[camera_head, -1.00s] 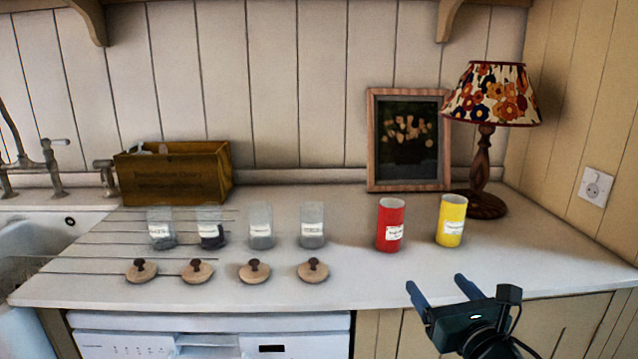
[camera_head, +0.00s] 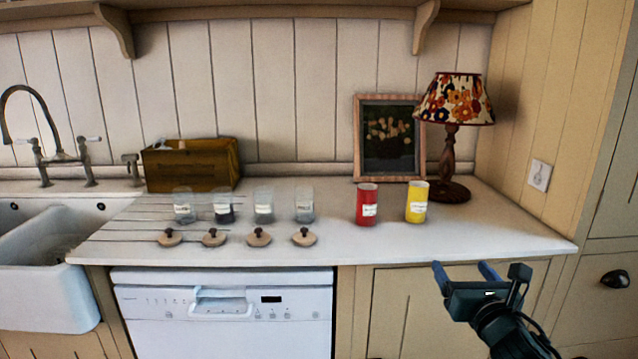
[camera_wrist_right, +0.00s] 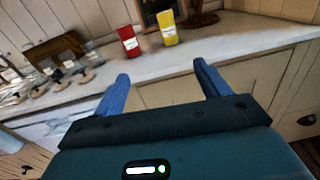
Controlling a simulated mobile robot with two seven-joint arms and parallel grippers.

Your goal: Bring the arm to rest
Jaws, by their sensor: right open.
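My right gripper (camera_head: 466,272) is open and empty, with its two blue fingers in front of the counter's front edge at the right. In the right wrist view its fingers (camera_wrist_right: 160,90) are spread wide with nothing between them. The red canister (camera_head: 366,206) and the yellow canister (camera_head: 416,203) stand upright on the counter, beyond the gripper and apart from it. They also show in the right wrist view, the red one (camera_wrist_right: 129,41) left of the yellow one (camera_wrist_right: 168,28). My left gripper is in neither view.
The white counter (camera_head: 480,232) holds several labelled glass jars (camera_head: 264,207), wooden lids (camera_head: 258,238), a wooden box (camera_head: 190,165), a picture frame (camera_head: 358,140) and a lamp (camera_head: 452,115). A sink (camera_head: 45,270) is at left. A white dishwasher (camera_head: 222,310) and cupboards (camera_head: 400,310) stand below.

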